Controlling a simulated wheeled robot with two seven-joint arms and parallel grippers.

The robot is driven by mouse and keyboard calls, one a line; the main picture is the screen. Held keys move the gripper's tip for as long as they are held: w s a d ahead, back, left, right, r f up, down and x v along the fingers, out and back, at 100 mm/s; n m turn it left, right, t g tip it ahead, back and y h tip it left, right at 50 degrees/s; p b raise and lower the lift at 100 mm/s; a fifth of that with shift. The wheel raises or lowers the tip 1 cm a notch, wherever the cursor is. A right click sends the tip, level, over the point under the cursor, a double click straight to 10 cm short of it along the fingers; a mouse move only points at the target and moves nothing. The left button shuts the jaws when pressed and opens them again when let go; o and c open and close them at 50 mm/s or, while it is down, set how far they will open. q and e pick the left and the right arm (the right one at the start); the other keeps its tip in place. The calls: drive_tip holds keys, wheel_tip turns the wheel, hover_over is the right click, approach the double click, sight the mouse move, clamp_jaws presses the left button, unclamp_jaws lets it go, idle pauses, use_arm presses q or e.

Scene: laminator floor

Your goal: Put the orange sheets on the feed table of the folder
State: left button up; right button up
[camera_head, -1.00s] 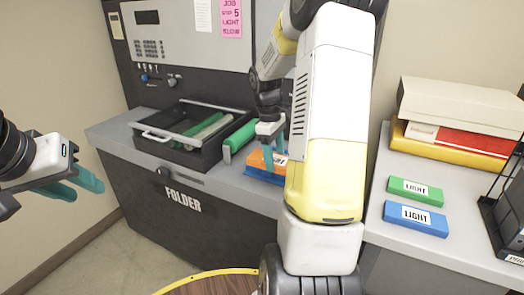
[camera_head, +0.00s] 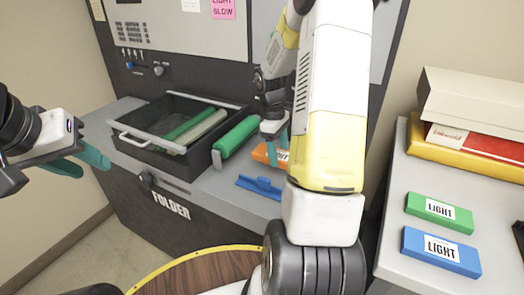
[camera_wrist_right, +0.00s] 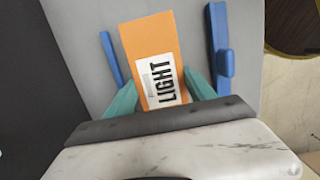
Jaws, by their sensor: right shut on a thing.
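The orange sheets (camera_head: 262,153), a flat stack with a LIGHT label, are in my right gripper, mostly hidden by my right arm in the head view. In the right wrist view the orange sheets (camera_wrist_right: 150,50) lie between the teal fingers of my right gripper (camera_wrist_right: 160,95). The folder's grey feed table (camera_wrist_right: 85,40) is beneath them, with a blue guide (camera_wrist_right: 218,45) and a thinner blue guide (camera_wrist_right: 111,58) on either side. I cannot tell whether the stack touches the table. The near blue guide (camera_head: 260,187) shows in the head view. My left gripper (camera_head: 85,163) is open and empty at the left.
On the right table (camera_head: 400,178) lie green sheets (camera_head: 438,211), blue sheets (camera_head: 440,251) and stacked boxes (camera_head: 470,110).

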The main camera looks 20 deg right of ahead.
drive_tip(key=shift+f, duration=2)
drive_tip(key=o, duration=1.7)
drive_tip(key=shift+f, duration=0.1)
drive_tip(key=shift+c, duration=0.2)
